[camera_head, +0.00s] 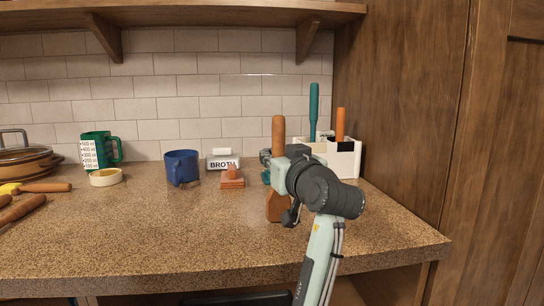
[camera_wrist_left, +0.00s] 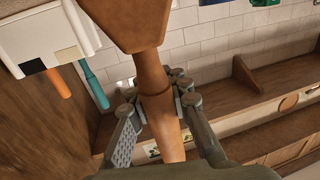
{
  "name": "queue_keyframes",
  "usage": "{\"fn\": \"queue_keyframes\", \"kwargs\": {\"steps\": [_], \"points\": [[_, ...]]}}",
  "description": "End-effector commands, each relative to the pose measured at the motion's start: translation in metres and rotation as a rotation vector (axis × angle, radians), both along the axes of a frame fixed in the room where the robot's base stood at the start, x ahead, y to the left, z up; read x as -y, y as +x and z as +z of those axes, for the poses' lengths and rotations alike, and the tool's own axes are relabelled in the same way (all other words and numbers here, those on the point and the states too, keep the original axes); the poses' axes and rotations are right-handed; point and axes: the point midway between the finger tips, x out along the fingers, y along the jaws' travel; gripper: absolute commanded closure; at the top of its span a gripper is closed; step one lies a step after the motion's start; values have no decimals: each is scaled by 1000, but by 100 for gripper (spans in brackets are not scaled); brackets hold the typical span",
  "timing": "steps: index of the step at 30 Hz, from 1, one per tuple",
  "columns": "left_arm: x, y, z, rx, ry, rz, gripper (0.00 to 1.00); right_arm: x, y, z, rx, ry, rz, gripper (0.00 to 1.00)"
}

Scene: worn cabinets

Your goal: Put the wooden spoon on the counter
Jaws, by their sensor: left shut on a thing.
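The wooden spoon (camera_head: 278,135) is upright in the head view, its handle up and its broad, angular head down. My left gripper (camera_head: 277,165) is shut around its handle. The spoon also shows in the left wrist view (camera_wrist_left: 156,92), passing between the fingers (camera_wrist_left: 158,105), with its wide head at the top of that picture. The lower end of the head is close above the speckled counter (camera_head: 150,235) or on it; I cannot tell which. My wrist hides part of the spoon's right side. My right gripper is not in view.
A white holder (camera_head: 345,160) with teal and orange handles stands behind my wrist. Left of the spoon are a small orange block (camera_head: 232,181), a BROTH box (camera_head: 222,163), a blue mug (camera_head: 182,167) and a green measuring cup (camera_head: 97,150). The front middle counter is clear.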

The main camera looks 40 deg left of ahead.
Motion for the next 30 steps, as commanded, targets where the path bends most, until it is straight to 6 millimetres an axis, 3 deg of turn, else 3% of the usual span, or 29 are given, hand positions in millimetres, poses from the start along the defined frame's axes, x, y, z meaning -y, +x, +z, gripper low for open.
{"fn": "queue_keyframes", "kwargs": {"steps": [4,5,10,22,24,30], "points": [[0,0,-4,0,0,0,100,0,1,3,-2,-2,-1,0],[0,0,-3,0,0,0,82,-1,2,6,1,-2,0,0],[0,0,-3,0,0,0,61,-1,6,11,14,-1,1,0],[0,0,3,0,0,1,61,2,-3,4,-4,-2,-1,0],[10,-5,-1,1,-2,-3,61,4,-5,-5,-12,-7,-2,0],[48,-26,-2,1,-5,-4,61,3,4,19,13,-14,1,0]]}}
